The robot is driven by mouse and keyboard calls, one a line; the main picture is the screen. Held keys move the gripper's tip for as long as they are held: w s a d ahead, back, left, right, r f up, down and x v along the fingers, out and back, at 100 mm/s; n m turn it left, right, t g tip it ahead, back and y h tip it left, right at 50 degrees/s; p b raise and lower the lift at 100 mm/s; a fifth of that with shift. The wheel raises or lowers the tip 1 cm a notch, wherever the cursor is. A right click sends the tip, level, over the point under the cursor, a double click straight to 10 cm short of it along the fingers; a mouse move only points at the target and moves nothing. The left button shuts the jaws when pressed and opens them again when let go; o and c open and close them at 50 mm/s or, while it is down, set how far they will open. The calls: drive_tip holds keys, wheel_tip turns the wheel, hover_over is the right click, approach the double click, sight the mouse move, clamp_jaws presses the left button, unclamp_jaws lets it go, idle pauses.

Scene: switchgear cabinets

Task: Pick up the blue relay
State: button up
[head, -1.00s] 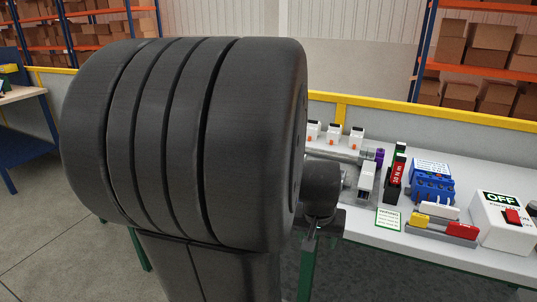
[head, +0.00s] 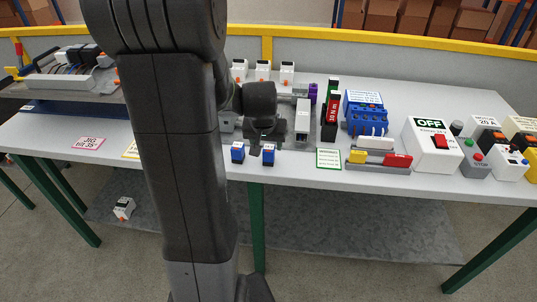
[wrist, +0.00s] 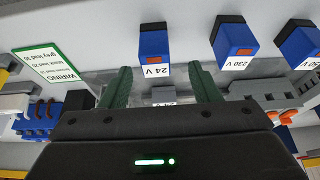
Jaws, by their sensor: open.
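Several blue relays with orange patches stand at the table's front edge. In the wrist view, one blue relay (wrist: 154,43) has a "24 V" label, another blue relay (wrist: 236,38) has a "230 V" label, and a third (wrist: 302,45) is cut off at the right edge. In the head view two blue relays show, a right one (head: 268,155) and a left one (head: 237,153); my arm may hide the third. My gripper (wrist: 164,82) is open. Its green fingers are spread below the 24 V relay in the wrist view, with nothing held between them.
A rail with grey modules (head: 302,120) lies behind the relays. To the right are a blue terminal block (head: 364,120), a green-edged card (head: 329,159), a red-yellow part (head: 380,158) and an OFF switch box (head: 432,145). A white device (head: 123,208) lies on the lower shelf.

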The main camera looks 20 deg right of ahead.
sight(269, 148)
drive_tip(key=shift+s+p+x, duration=0.15)
drive_tip(key=shift+p+x, duration=0.1)
drive_tip(key=shift+x, duration=1.2)
drive_tip(key=shift+s+p+x, duration=0.15)
drive_tip(key=shift+p+x, duration=0.1)
drive_tip(key=shift+x, duration=1.2)
drive_tip(key=shift+d, duration=0.1)
clamp_jaws()
drive_tip(key=shift+r, duration=0.1)
